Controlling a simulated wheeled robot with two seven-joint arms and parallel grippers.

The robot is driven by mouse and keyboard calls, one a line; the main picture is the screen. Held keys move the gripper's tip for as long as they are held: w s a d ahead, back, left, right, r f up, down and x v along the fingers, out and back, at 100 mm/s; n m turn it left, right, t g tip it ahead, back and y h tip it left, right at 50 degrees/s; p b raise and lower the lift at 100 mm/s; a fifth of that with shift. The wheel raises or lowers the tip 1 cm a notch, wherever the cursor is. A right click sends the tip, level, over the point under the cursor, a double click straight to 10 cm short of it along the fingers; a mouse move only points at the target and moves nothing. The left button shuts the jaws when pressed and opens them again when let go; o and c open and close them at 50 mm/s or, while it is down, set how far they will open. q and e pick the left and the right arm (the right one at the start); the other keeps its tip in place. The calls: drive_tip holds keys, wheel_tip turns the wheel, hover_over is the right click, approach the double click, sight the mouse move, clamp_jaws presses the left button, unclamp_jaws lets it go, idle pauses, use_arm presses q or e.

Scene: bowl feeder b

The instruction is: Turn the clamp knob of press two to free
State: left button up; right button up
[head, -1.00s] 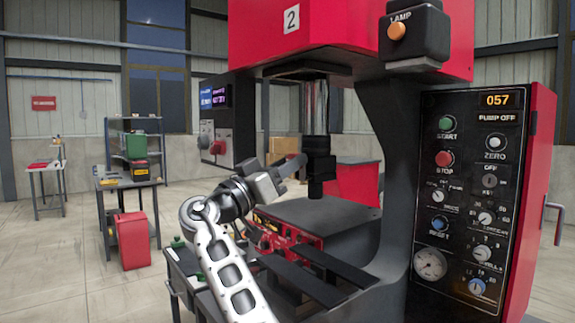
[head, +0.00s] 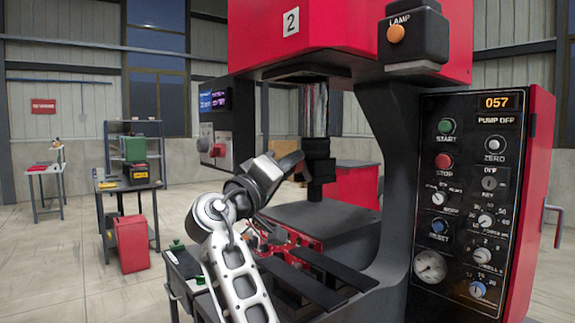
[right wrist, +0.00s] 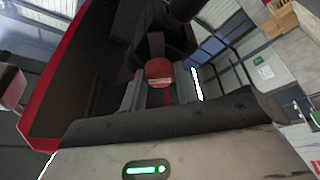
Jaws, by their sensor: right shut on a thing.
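Press two (head: 330,40) is the red and black machine with a "2" plate. My right gripper (head: 292,162) is beside the dark ram (head: 318,165), above the press bed (head: 322,215). In the right wrist view, a round red knob (right wrist: 158,72) sits between the fingers of my right gripper (right wrist: 160,90), which is shut on it. I take this for the clamp knob. In the head view the held knob is hidden behind the gripper, and I cannot read its setting. My left gripper is not in view.
A control panel (head: 465,200) with buttons, dials and a gauge stands at the right. A grey box (head: 207,150) with a grey and a red knob is left of the ram. Dark rails (head: 318,280) run in front of the bed. Open floor lies at the left.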

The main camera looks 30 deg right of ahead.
use_arm(q)
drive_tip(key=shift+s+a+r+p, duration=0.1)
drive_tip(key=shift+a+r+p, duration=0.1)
drive_tip(key=shift+p, duration=0.35)
use_arm(e)
drive_tip(key=shift+s+r+n+t+y, duration=0.1)
drive_tip(key=shift+n+y, duration=0.65)
drive_tip(key=shift+n, duration=1.15)
drive_tip(key=shift+w+r+n+t+y, duration=0.1)
drive_tip(key=shift+n+y, duration=0.6)
drive_tip(key=shift+n, duration=1.2)
drive_tip(key=shift+s+n+t+y, duration=0.1)
drive_tip(key=shift+n+y, duration=0.65)
drive_tip(key=shift+n, duration=1.45)
drive_tip(key=o, duration=1)
drive_tip(key=shift+c, duration=0.2)
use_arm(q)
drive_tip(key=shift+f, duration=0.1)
